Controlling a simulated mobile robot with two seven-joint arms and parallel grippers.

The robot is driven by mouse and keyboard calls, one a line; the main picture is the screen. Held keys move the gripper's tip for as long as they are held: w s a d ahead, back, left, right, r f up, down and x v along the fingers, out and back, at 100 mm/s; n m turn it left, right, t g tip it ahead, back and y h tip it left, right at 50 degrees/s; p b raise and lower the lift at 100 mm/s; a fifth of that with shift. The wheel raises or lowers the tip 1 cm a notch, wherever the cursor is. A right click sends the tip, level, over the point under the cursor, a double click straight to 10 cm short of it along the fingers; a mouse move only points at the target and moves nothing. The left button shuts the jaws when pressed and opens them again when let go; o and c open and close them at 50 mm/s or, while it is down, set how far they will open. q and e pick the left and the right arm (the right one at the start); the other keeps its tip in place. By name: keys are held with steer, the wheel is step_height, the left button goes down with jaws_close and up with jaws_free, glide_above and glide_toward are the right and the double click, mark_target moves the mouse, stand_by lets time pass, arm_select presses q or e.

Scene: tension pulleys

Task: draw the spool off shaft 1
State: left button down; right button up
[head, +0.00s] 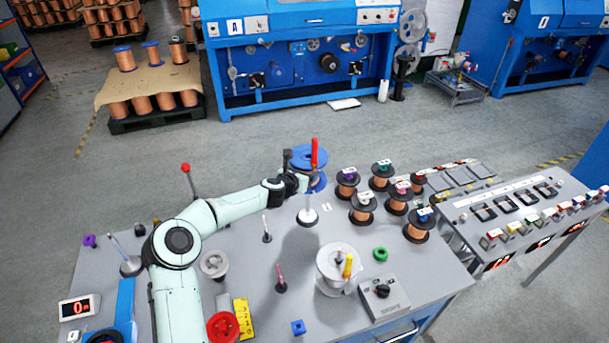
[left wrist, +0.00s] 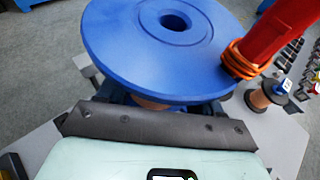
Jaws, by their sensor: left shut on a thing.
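My left gripper (head: 301,182) is shut on a blue-flanged spool (head: 309,157) and holds it above the back of the table. In the left wrist view the spool (left wrist: 112,38) shows its wide top flange, with copper winding below at the dark jaw (left wrist: 155,125). Its centre hole looks empty, with no shaft in it. A red post with orange bands (left wrist: 262,50) stands close at the right of the flange; whether they touch is unclear. I cannot read which shaft is numbered 1.
Several copper spools (head: 363,208) stand at the table's right. Thin upright posts (head: 266,229) (head: 281,277), a white pot-like part (head: 335,268) and a grey control box (head: 384,297) occupy the front. A red spool (head: 222,327) lies near my arm.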

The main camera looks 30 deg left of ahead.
mark_target(306, 159)
arm_select(q)
steer(key=shift+r, duration=0.4)
steer(key=shift+r, duration=0.3)
arm_select(e)
steer(key=shift+w+r, duration=0.15)
arm_select(q)
steer(key=shift+r, duration=0.1)
steer(key=shift+r+p, duration=0.65)
steer(key=shift+r, duration=1.3)
arm_select(e)
steer(key=shift+w+r, duration=0.75)
steer(key=shift+w, duration=0.2)
